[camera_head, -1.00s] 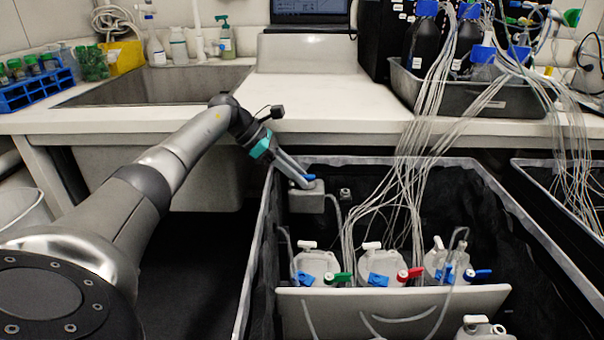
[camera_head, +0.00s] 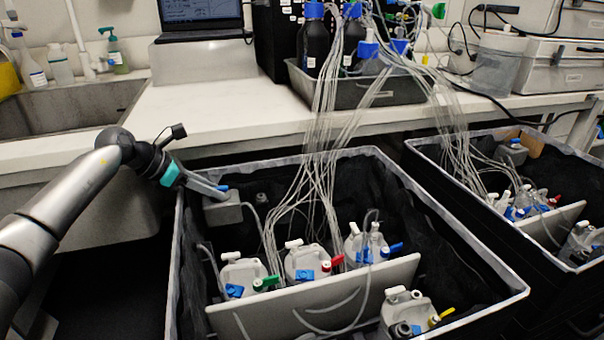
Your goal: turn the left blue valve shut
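A blue valve handle (camera_head: 222,188) shows at the top of a grey box (camera_head: 223,212) in the back left corner of the left black bin. My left gripper (camera_head: 216,190) reaches over the bin's left rim, with its fingertips at this handle. The fingers overlap in this view, so I cannot tell their gap or whether they touch the handle. Another blue handle (camera_head: 394,247) is on the rightmost bottle of the row, beside bottles with green (camera_head: 270,281) and red (camera_head: 336,260) handles. A teal piece at the right edge may belong to my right gripper (camera_head: 600,130); its fingers are hidden.
The left bin's rim (camera_head: 455,238) surrounds the bottles, and a white panel (camera_head: 300,298) stands in front of them. Thin tubes (camera_head: 318,150) hang from the grey tray (camera_head: 365,91) into the bin. A second bin (camera_head: 500,210) is at the right. The white counter (camera_head: 215,115) runs behind.

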